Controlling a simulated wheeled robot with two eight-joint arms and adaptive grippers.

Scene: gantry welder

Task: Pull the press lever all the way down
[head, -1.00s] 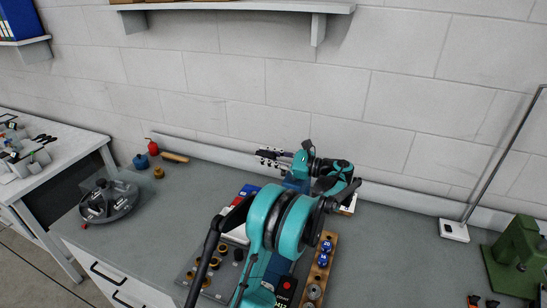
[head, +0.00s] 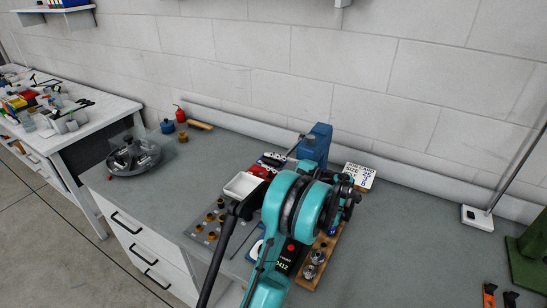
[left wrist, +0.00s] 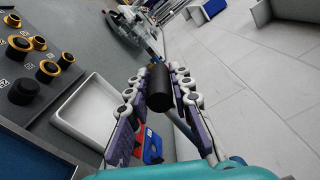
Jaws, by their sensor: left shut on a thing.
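The blue press (head: 316,143) stands at the back of the bench, partly hidden by my left arm. A thin dark rod, apparently its lever (head: 295,147), slants from beside its top down and left towards my left gripper (head: 272,158). My arm covers much of that area. In the left wrist view, the lever's black cylindrical grip (left wrist: 158,92) sits between the two fingers of my left gripper (left wrist: 157,78), which is shut on it. My right gripper is not in view.
A white tray (head: 243,186) and a grey panel with several brass-ringed parts (head: 207,229) lie near the press.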

